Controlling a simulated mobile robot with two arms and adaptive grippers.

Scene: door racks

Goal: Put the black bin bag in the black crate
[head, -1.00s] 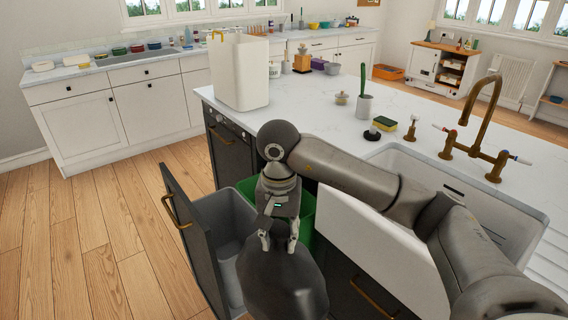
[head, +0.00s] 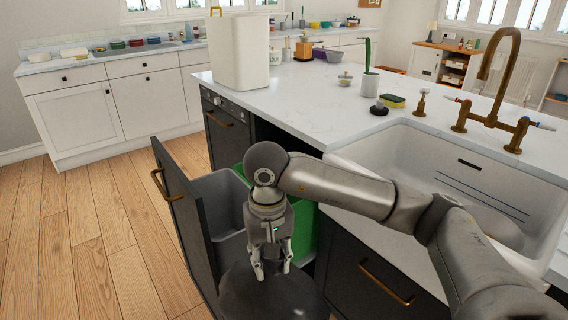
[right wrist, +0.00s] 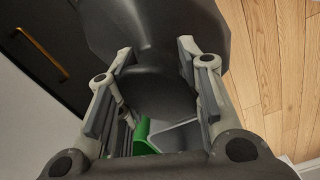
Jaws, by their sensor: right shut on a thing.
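The black bin bag (head: 268,295) hangs below my right gripper (head: 271,270) at the bottom of the head view, its lower part cut off by the frame edge. In the right wrist view the bag (right wrist: 160,85) fills the space between the two fingers of my right gripper (right wrist: 157,70), which is shut on it. The bag is in front of the open bin drawer. No black crate shows in these frames. My left gripper is not in view.
The pulled-out drawer front (head: 183,215) stands left of the bag. A grey bin (head: 222,190) and a green bin (head: 303,230) are inside the drawer. The white sink (head: 440,170) is at right. Wooden floor (head: 90,230) at left is clear.

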